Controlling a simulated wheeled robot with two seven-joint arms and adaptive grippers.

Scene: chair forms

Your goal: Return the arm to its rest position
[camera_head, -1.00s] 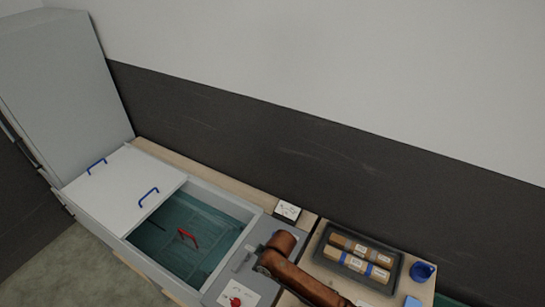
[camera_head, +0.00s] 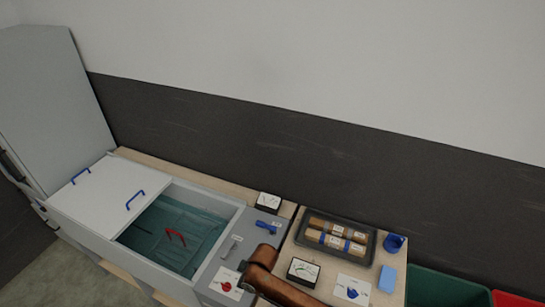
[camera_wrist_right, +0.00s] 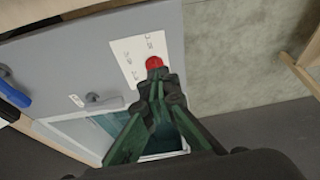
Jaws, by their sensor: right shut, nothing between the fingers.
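My right arm (camera_head: 275,278) shows in the head view as a brown link at the bottom edge, over the front of the grey control panel (camera_head: 215,270). My right gripper (camera_wrist_right: 158,82) shows in the wrist view with its dark green fingers together and nothing between them. Its tips appear in front of the white plate with the red knob (camera_wrist_right: 154,62). I cannot tell whether they touch it. The gripper itself is not clear in the head view. My left gripper is not in view.
A tank (camera_head: 170,236) with a red handle inside has a white sliding lid (camera_head: 98,198). A blue lever (camera_head: 268,227) is on the panel. A black tray (camera_head: 372,252) of brown cylinders, a gauge (camera_head: 303,271), a blue cup (camera_head: 394,243) and a blue block (camera_head: 387,279) stand to the right.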

